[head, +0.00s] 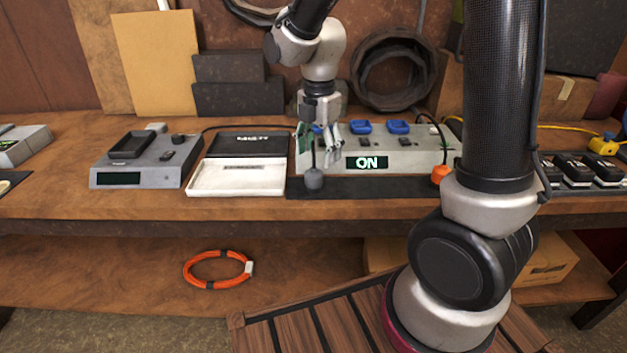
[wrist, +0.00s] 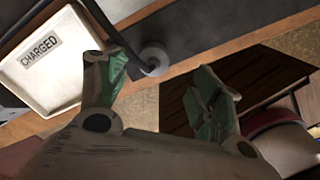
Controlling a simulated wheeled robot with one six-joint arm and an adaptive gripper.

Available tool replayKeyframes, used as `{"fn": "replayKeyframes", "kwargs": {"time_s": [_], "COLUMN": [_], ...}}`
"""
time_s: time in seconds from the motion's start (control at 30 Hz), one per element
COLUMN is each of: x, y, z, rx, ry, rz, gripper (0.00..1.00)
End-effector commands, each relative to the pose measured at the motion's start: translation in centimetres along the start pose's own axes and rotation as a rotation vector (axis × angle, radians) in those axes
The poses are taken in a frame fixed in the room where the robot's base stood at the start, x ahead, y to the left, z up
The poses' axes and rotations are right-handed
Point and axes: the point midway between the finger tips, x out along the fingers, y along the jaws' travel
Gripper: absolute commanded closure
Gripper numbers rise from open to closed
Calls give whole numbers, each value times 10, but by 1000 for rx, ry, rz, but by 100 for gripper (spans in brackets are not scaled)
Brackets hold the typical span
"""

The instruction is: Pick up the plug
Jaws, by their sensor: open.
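A grey, rounded plug (head: 314,180) on a dark cable is at the front of the black mat, before the power strip (head: 425,158), whose display reads ON. In the wrist view the plug (wrist: 155,60) shows at the end of its dark cable, near the bench edge. My gripper (head: 319,151) is open above the plug, its green-padded fingers spread and pointing down. In the wrist view the gripper (wrist: 157,78) has the plug between and beyond its fingertips, nearer the left finger. I see no contact. An orange plug-like piece (head: 440,174) sits at the strip's right end.
Left of the mat (head: 370,188) lies an open white tray (head: 235,178), marked CHARGED in the wrist view (wrist: 25,85). A grey charger (head: 140,165) stands farther left. Black batteries (head: 575,172) stand at right. An orange cable coil (head: 218,270) lies on the lower shelf.

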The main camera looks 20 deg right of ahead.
Motion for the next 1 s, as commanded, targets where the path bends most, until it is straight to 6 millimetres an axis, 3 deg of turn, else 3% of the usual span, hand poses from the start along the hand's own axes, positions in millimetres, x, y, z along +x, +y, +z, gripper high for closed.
{"fn": "replayKeyframes", "kwargs": {"time_s": [0.5,0.8,1.0], "x": [69,75,74], "y": [7,8,8], "z": [-9,-8,-8], "rx": [-2,-2,-2], "ry": [1,0,0], "rz": [-5,-1,-1], "gripper": [34,34,71]}}
